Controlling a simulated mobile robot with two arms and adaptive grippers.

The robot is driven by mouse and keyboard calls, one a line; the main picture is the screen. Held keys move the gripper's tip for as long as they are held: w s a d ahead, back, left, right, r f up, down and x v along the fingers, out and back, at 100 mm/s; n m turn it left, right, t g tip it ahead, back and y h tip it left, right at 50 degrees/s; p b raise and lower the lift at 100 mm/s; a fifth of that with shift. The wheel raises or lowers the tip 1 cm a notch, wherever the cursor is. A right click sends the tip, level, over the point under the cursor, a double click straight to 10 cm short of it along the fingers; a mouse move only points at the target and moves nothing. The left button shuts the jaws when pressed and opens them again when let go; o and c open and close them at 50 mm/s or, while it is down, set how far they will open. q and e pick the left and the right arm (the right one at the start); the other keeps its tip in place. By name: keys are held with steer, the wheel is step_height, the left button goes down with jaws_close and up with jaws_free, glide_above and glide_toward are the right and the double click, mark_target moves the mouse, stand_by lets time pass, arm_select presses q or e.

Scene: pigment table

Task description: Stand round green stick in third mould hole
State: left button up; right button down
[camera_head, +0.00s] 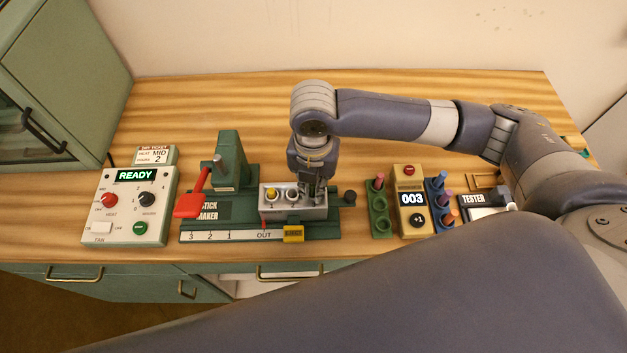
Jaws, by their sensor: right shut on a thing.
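The grey mould (264,208) sits on the green stick maker (210,215), at its OUT end. A yellow stick (272,192) stands in the mould's first hole. The second hole (292,195) shows as a pale ring beside it. My right gripper (314,198) points down over the right end of the mould, where the third hole is hidden behind it. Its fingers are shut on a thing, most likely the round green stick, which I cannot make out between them. Whether that stick is in the hole cannot be told. My left gripper is out of view.
A green rack (379,222) with a red stick and a blue rack (434,195) with several sticks stand right of the maker, around a counter box (410,175). A tester (476,212) is farther right. A control box (130,205) and red lever (189,205) are left.

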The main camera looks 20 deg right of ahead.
steer(key=shift+f, duration=0.15)
steer(key=c, duration=1.6)
jaws_free()
steer(key=shift+o, duration=0.2)
step_height(320, 180, up, 12)
steer(key=shift+s, duration=0.1)
